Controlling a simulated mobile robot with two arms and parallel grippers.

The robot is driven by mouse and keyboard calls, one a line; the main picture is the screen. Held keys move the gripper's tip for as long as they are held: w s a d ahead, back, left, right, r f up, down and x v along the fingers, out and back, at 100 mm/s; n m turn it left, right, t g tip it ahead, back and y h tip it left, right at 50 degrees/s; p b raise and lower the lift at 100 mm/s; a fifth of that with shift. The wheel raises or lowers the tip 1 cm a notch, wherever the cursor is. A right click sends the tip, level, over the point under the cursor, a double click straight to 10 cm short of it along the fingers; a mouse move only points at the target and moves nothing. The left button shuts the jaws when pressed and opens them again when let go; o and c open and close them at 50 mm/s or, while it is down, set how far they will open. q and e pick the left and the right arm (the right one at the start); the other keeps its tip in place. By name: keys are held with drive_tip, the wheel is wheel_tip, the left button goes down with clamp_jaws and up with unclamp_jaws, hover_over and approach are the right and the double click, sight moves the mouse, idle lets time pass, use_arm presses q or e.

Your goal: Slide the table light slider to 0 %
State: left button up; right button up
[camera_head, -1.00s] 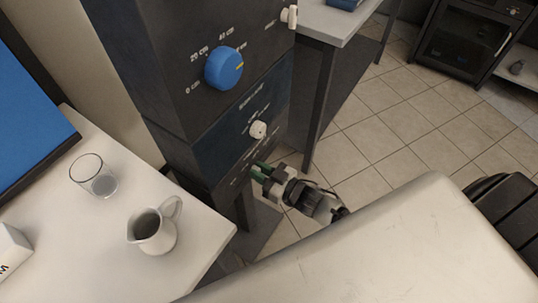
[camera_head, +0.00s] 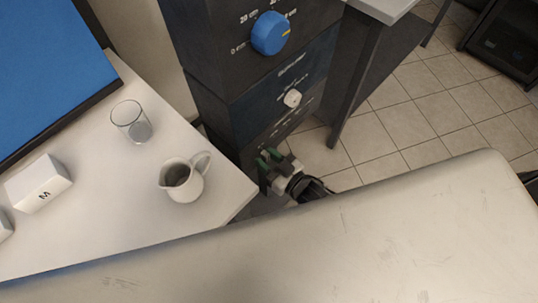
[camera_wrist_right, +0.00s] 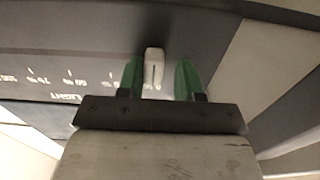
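The table light slider is a small white upright knob (camera_wrist_right: 154,68) on the dark panel, seen in the right wrist view. It stands right of the visible scale marks, which run from higher percentages at the left; the label at the knob is hidden. My right gripper (camera_wrist_right: 160,80) is open, with one green finger on each side of the knob and a visible gap to each. In the head view, my right gripper (camera_head: 269,158) is at the lower part of the dark cabinet (camera_head: 240,122), and the slider is not distinguishable there. My left gripper is not in view.
A blue dial (camera_head: 270,33) and a white knob (camera_head: 292,98) sit higher on the cabinet. A white table (camera_head: 110,215) at the left holds a glass (camera_head: 131,122), a jug (camera_head: 184,180) and a white box (camera_head: 40,185). Tiled floor (camera_head: 400,125) lies to the right.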

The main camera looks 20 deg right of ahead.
drive_tip(key=shift+o, duration=0.5)
drive_tip(key=shift+d, duration=0.1)
drive_tip(key=shift+s+d, duration=0.15)
drive_tip(key=shift+s, duration=0.1)
drive_tip(key=v, duration=1)
drive_tip(key=shift+s+f, duration=0.1)
